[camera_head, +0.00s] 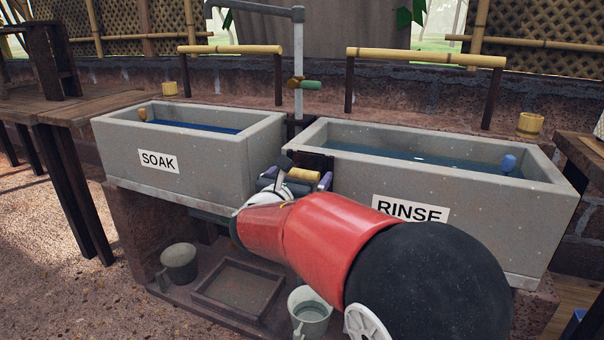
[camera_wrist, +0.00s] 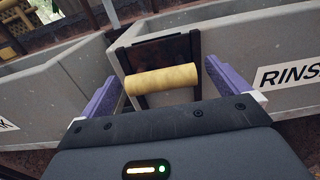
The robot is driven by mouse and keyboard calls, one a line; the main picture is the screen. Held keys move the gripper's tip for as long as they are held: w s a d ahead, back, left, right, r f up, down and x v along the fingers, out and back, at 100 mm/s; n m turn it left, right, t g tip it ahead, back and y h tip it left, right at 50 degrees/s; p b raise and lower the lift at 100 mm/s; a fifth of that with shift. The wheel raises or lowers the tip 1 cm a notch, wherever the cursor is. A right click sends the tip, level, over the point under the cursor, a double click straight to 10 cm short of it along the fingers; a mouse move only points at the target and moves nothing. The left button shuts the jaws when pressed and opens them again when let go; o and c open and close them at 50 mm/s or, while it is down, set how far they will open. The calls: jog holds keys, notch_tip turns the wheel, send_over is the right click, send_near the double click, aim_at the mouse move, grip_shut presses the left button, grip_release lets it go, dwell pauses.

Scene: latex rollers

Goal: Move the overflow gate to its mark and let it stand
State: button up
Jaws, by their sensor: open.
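The overflow gate is a dark brown plate (camera_head: 312,160) with a yellow cylindrical handle (camera_head: 304,175). It stands against the left end of the RINSE trough (camera_head: 545,205), in the gap beside the SOAK trough (camera_head: 220,165). In the wrist view the gate's dark frame (camera_wrist: 190,46) stands behind its yellow handle (camera_wrist: 162,79). My gripper (camera_wrist: 163,74) is open, with one purple finger on each side of the handle. A gap shows on both sides; at the right it is narrow. In the head view my gripper (camera_head: 296,181) is partly hidden by my arm. I cannot make out the mark.
Bamboo rails on dark posts (camera_head: 425,57) and a grey pipe with a tap (camera_head: 299,60) rise behind the troughs. Below are two buckets (camera_head: 179,262) (camera_head: 310,312) and a shallow wooden tray (camera_head: 238,290). A wooden table (camera_head: 90,105) stands at left.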

jog(key=shift+w+d, duration=0.2)
jog(key=shift+w, duration=0.35)
jog(key=shift+c, duration=0.3)
jog(key=c, duration=1)
notch_tip(320, 180, down, 6)
jog(key=b, duration=0.4)
jog(key=shift+r, duration=0.2)
jog(key=shift+s+f, duration=0.1)
jog(key=o, duration=1.1)
jog(key=shift+c, duration=0.2)
jog(key=v, duration=0.7)
jog(key=shift+s+a, duration=0.15)
jog(key=shift+s, duration=0.2)
